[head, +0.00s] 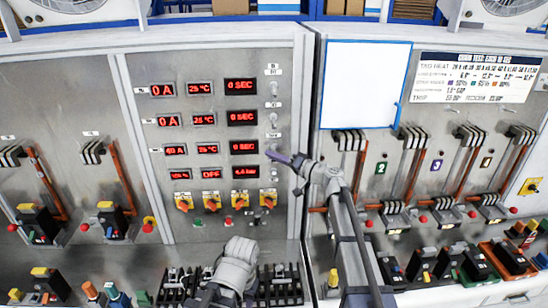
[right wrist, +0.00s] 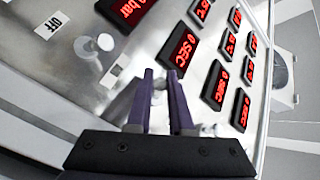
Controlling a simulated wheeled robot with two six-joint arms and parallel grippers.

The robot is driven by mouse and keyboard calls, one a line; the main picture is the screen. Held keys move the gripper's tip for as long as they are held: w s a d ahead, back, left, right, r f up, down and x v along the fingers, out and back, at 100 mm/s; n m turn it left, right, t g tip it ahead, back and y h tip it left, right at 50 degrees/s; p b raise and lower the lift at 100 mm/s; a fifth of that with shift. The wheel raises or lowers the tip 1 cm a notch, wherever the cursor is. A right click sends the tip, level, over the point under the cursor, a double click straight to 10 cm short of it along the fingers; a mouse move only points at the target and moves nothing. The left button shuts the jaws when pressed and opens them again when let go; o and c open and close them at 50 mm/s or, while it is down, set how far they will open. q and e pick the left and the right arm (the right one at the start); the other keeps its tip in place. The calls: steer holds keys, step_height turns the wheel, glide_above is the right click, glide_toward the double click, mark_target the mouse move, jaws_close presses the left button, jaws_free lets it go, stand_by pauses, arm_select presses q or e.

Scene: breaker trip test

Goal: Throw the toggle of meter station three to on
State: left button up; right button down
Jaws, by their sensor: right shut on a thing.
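The meter panel (head: 220,65) stands at centre-left in the head view, with rows of red displays and a column of toggles on its right side. The third row's time display (head: 244,147) reads 0 SEC and also shows in the right wrist view (right wrist: 182,50). My right gripper (head: 272,155) is at the third row's toggle, right of that display. In the right wrist view its purple fingers (right wrist: 163,80) are closed around the small toggle (right wrist: 160,84), which they largely hide. Its exact lever position cannot be told. My left gripper's fingers do not show.
The first row's toggle (head: 274,88) and the second row's toggle (head: 273,118) are just above. The bottom row's toggle (right wrist: 88,45) is close beside my fingers, near an OFF label (right wrist: 50,24). Orange-handled switches (head: 240,200) sit below. A blue-framed whiteboard (head: 365,85) hangs to the right.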

steer(key=r+m+p, duration=0.1)
steer(key=p, duration=0.2)
steer(key=shift+s+r+g+h, duration=0.1)
steer(key=shift+g+h, duration=0.2)
steer(key=shift+h, duration=0.1)
steer(key=shift+m+g+p, duration=0.4)
steer(key=shift+m+p, duration=0.1)
steer(key=shift+p, duration=0.25)
steer(key=c, duration=0.8)
jaws_free()
steer(key=shift+f, duration=0.2)
